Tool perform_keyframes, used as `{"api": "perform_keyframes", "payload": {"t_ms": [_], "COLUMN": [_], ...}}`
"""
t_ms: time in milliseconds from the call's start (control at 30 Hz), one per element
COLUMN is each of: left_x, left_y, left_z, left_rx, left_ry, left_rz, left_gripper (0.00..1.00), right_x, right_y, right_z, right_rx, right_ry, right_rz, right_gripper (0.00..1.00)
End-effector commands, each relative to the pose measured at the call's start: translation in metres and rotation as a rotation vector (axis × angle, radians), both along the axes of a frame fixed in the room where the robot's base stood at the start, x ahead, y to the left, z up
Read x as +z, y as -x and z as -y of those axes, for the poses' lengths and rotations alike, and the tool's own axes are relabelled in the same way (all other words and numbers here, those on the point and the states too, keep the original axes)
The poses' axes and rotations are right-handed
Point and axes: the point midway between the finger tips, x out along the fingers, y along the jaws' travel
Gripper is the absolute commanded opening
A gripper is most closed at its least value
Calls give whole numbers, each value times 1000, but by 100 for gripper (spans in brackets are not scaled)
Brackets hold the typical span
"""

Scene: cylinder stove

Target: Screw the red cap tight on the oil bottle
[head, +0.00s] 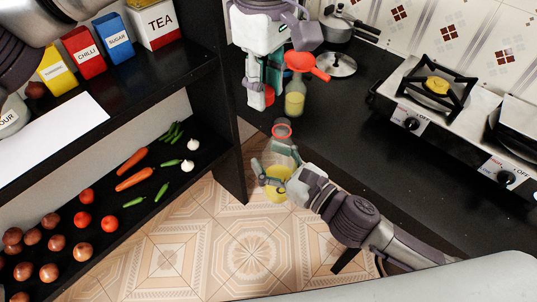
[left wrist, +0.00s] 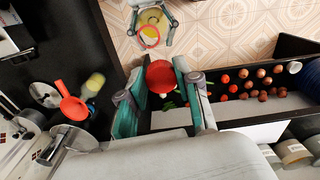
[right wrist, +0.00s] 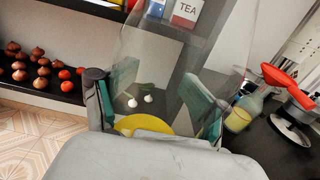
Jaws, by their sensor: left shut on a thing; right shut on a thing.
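The red cap (head: 268,94) is held between the fingers of my left gripper (head: 264,88), which is shut on it. The left wrist view shows the cap (left wrist: 162,77) as a red disc between the fingertips. My right gripper (head: 277,165) is shut around the clear oil bottle (head: 282,146), which has yellow oil in its bottom and a red ring at its mouth. The bottle is held above the floor, lower and slightly right of the cap in the head view; cap and bottle are apart. In the right wrist view the bottle (right wrist: 185,75) fills the space between the fingers.
A pot (head: 340,24) and a lid (head: 337,64) are behind. The stove (head: 425,90) is at right. Shelves with vegetables (head: 135,178) and spice boxes (head: 84,51) are at left.

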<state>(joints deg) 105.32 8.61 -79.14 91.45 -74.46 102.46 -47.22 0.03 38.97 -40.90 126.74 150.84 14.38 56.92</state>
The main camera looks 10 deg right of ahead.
Motion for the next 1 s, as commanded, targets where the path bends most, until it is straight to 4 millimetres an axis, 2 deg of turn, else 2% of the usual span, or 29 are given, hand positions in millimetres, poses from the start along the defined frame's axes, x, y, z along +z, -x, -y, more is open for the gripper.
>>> {"api": "perform_keyframes", "payload": {"t_ms": [100,200,600,767,1000], "left_x": [11,15,16,11,-11], "left_y": [9,12,14,13,14], "left_z": [19,27,29,29,29], "left_rx": [74,111,126,126,125], "left_ry": [-1,-2,0,0,-1], "left_rz": [2,2,0,0,-2], "left_gripper": [23,23,23,23,23], "right_x": [1,1,1,1,1], "right_y": [0,0,0,0,0], "right_z": [0,0,0,0,0], "right_rx": [0,0,0,0,0], "right_ry": [-1,-1,-1,-1,-1], "right_rz": [2,2,2,2,2], "right_gripper": [5,5,5,5,5]}}
